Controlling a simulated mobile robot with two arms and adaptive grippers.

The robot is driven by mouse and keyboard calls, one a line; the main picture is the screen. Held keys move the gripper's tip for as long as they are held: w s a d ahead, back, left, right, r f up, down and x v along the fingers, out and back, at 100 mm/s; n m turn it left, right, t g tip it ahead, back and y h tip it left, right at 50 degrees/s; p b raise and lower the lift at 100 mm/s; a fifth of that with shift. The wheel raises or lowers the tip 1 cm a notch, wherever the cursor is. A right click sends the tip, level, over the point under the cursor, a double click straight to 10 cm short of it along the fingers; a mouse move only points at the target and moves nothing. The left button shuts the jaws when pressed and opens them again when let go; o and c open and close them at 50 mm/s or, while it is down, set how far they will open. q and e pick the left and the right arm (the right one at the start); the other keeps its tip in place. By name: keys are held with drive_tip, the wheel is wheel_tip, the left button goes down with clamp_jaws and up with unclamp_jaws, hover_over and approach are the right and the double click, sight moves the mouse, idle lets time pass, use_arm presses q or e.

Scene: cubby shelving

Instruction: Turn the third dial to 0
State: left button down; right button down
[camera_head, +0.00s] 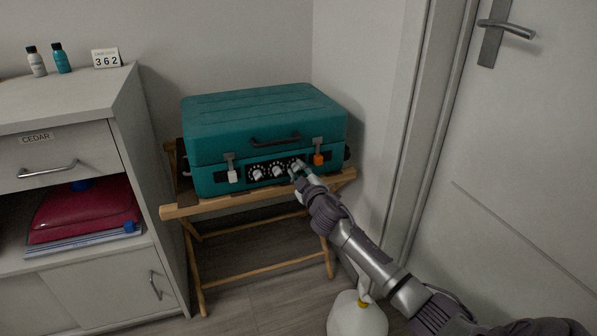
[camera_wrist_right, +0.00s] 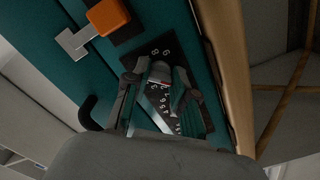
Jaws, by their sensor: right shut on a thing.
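A teal case (camera_head: 262,132) with a black dial strip on its front sits closed on a folding wooden stand. The first dial (camera_head: 258,174) and second dial (camera_head: 277,171) show as pale knobs with white markings. The third dial is the rightmost, mostly hidden behind my right gripper (camera_head: 298,170). In the right wrist view my right gripper (camera_wrist_right: 160,88) is shut on the third dial (camera_wrist_right: 160,70), a pale knob between its fingertips. White numerals ring it on the black plate (camera_wrist_right: 163,53); its pointer setting cannot be read. My left gripper is not in view.
An orange latch (camera_head: 318,158) is right of the dials, a white latch (camera_head: 232,175) left. A card (camera_head: 106,58) reading 362 and two small bottles stand on the grey cabinet (camera_head: 120,100). A white bottle (camera_head: 357,316) is below my right arm; a door is at right.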

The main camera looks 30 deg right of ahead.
drive_tip(key=c, duration=0.9)
unclamp_jaws()
drive_tip(key=shift+c, duration=0.2)
drive_tip(key=v, duration=1.2)
drive_tip(key=shift+a, duration=0.1)
